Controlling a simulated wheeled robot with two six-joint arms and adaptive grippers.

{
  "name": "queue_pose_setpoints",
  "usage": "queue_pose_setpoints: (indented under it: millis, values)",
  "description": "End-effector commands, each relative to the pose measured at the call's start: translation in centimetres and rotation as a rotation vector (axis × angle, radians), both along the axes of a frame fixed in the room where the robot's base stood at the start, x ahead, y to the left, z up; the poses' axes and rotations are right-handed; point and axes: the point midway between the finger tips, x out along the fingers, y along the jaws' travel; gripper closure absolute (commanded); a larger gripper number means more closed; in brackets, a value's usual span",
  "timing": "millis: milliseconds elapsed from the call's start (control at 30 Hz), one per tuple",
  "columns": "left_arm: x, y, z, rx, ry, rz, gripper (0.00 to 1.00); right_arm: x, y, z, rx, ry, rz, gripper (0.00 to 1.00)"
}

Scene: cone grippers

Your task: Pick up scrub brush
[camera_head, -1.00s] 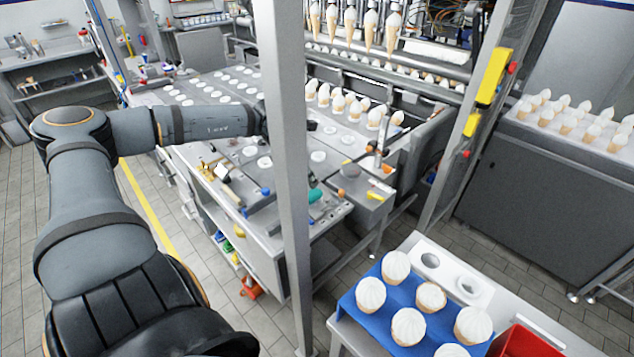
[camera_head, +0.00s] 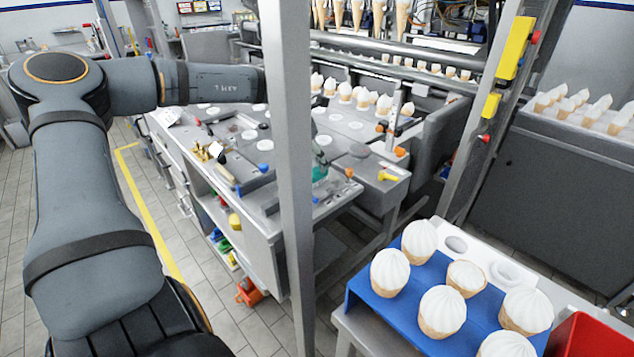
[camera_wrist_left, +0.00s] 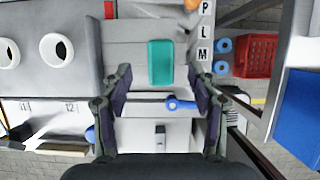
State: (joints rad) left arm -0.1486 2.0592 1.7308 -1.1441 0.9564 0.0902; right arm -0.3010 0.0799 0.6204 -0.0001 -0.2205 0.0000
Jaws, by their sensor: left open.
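A teal rectangular block, which looks like the scrub brush (camera_wrist_left: 160,62), lies on the grey work surface in the left wrist view. In the head view a teal patch (camera_head: 319,173) shows just right of the metal post. My left gripper (camera_wrist_left: 158,88) is open and empty, its two dark fingers spread to either side below the block in the wrist picture. The block is ahead of the fingertips, roughly centred between them, with no visible contact. In the head view the post hides much of this gripper. My right gripper is in neither view.
The upright metal post (camera_head: 288,200) stands in front of the work table. A blue-handled tool (camera_wrist_left: 180,104) lies near the right finger. A blue tray (camera_head: 397,311) of ice cream cones stands lower right, beside a red bin (camera_head: 585,338). A red basket (camera_wrist_left: 253,56) shows right.

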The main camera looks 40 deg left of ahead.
Motion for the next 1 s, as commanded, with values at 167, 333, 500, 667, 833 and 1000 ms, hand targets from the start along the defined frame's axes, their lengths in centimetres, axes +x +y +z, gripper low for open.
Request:
queue_pose_setpoints:
  millis: [167, 333, 500, 667, 833, 1000]
  values:
    - [0.6, -0.2, -2.4, 0.003, 0.008, 0.0, 0.4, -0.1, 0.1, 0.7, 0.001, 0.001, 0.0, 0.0]
    - [1.4, -0.2, -4.5, 0.002, 0.004, 0.001, 0.4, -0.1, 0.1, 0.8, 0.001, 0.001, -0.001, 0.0]
    - [1.6, -0.2, -4.8, 0.001, 0.0, 0.0, 0.4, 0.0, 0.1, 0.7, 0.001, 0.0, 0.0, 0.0]
    - [1.6, -0.2, -4.8, 0.0, 0.001, 0.0, 0.49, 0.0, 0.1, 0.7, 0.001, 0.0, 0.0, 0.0]
    - [1.6, -0.2, -4.8, 0.0, 0.001, 0.0, 0.72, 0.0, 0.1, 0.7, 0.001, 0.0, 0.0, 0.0]
    - [1.6, -0.2, -4.8, 0.0, 0.001, 0.0, 0.95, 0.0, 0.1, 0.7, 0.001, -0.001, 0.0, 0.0]
